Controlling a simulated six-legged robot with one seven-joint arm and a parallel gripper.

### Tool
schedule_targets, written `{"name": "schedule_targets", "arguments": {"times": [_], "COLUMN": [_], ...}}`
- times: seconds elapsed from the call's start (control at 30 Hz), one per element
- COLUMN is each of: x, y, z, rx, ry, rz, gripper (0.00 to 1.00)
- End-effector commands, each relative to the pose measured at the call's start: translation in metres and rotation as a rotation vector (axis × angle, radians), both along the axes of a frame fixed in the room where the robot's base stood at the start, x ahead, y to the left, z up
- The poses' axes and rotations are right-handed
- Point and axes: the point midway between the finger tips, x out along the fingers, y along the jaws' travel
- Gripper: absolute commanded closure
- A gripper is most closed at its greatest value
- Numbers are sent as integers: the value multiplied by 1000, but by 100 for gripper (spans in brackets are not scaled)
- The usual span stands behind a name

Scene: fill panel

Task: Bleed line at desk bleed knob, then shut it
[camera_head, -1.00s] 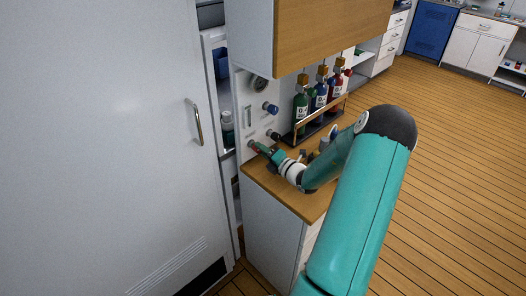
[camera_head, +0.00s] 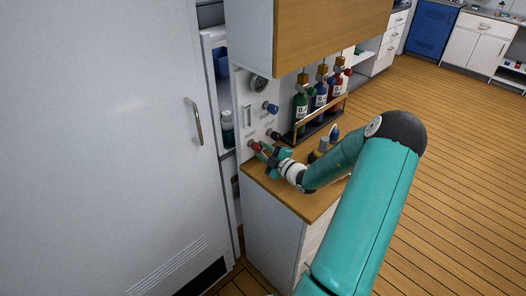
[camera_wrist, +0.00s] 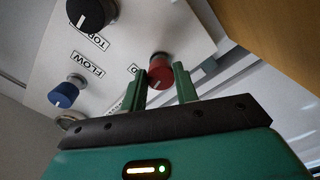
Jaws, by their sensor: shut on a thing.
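The fill panel (camera_head: 244,100) is a white upright plate above the desk, left of the bottles. A red knob (camera_head: 254,146) sits low on it; in the wrist view the red knob (camera_wrist: 160,72) lies between my two green fingertips. My gripper (camera_head: 264,152) is shut on this knob, and it also shows in the wrist view (camera_wrist: 160,84). The label by the red knob is partly hidden by a finger. A blue knob (camera_wrist: 64,94) is labelled FLOW. A black knob (camera_wrist: 92,14) has a label that seems to read TOP.
A rack (camera_head: 322,122) with green, blue and red bottles stands to the right. A wooden cabinet (camera_head: 325,38) hangs above. A large white door (camera_head: 100,150) is at the left. Small items stand on the desk (camera_head: 310,206).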

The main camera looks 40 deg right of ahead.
Motion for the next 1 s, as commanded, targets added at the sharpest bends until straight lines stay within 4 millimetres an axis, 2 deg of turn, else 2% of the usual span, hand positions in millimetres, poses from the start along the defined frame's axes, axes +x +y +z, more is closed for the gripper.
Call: {"name": "schedule_targets", "arguments": {"times": [0.3,0.77,0.8,0.9,1.0], "x": [-2,-2,-2,-1,-1], "y": [-1,-1,-1,-1,0], "z": [-1,-1,-1,-1,-1], "rx": [112,128,127,127,127], "ry": [5,5,5,5,5], "rz": [-3,-3,-3,-2,-2], "gripper": [93,93,68,49,49]}}
